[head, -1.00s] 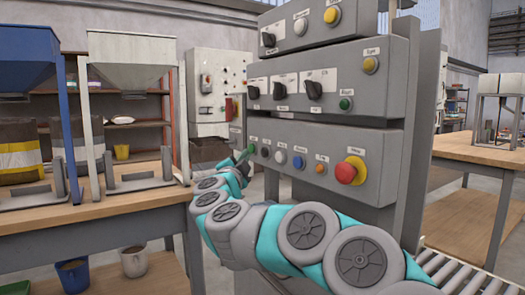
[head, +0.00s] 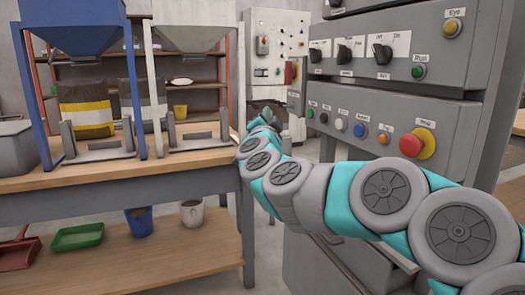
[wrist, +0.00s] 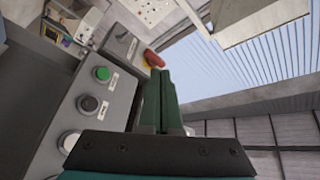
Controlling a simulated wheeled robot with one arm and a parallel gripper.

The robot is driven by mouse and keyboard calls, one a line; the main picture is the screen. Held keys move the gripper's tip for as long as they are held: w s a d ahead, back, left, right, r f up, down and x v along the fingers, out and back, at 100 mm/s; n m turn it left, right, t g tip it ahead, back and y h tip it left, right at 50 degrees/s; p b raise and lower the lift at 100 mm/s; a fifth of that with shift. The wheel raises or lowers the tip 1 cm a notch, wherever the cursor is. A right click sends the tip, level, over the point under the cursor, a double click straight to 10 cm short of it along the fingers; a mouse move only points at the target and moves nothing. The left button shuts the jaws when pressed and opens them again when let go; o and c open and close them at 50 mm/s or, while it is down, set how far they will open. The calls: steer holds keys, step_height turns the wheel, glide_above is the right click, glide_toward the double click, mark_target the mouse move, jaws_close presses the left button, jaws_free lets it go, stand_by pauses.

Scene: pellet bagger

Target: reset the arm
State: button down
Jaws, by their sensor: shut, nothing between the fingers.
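My arm, grey and teal, reaches from the lower right of the head view towards the left end of the lower grey button box (head: 375,135). My gripper (head: 265,116) is small and partly hidden by the arm there. In the wrist view its dark green fingers (wrist: 163,92) lie together, shut with nothing between them. The button box also shows left of the fingers in the wrist view, with a green button (wrist: 102,73), a dark button (wrist: 88,103) and a white button (wrist: 69,142). The fingers look apart from these buttons.
A wooden bench (head: 190,160) with a blue-framed hopper (head: 78,25) and a pale hopper (head: 190,35) stands left of my arm. A red emergency button (head: 417,143) sits above my forearm. A green tray (head: 78,237) and mugs stand on the lower shelf.

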steer(key=s+a+f+n+g+y, duration=0.4)
steer(key=s+a+f+n+y, duration=0.1)
steer(key=s+a+n+y, duration=0.4)
steer(key=s+a+f+n+g+y, duration=0.1)
steer(key=s+a+f+n+g, duration=0.1)
steer(key=s+f+n+g, duration=0.45)
steer(key=s+d+f+m+g+h, duration=0.1)
steer(key=s+d+f+g, duration=0.15)
steer(key=s+f, duration=0.4)
steer(key=s+d+f+g+h, duration=0.1)
steer(key=s+d+f+h, duration=0.1)
steer(key=s+d+f, duration=0.4)
steer(key=s+d+f+m+g+h, duration=0.1)
steer(key=s+d+f+g, duration=0.1)
steer(key=s+f, duration=0.4)
steer(key=s+d+f+m+g+h, duration=0.1)
steer(key=s+d+f+g, duration=0.2)
steer(key=s+d, duration=0.2)
steer(key=s+d+f+g+h, duration=0.2)
steer(key=s+d+f+g, duration=0.1)
steer(key=s, duration=0.9)
steer(key=shift+s+d+f+m, duration=0.25)
steer(key=shift+d+f+m, duration=0.15)
steer(key=shift+d, duration=0.65)
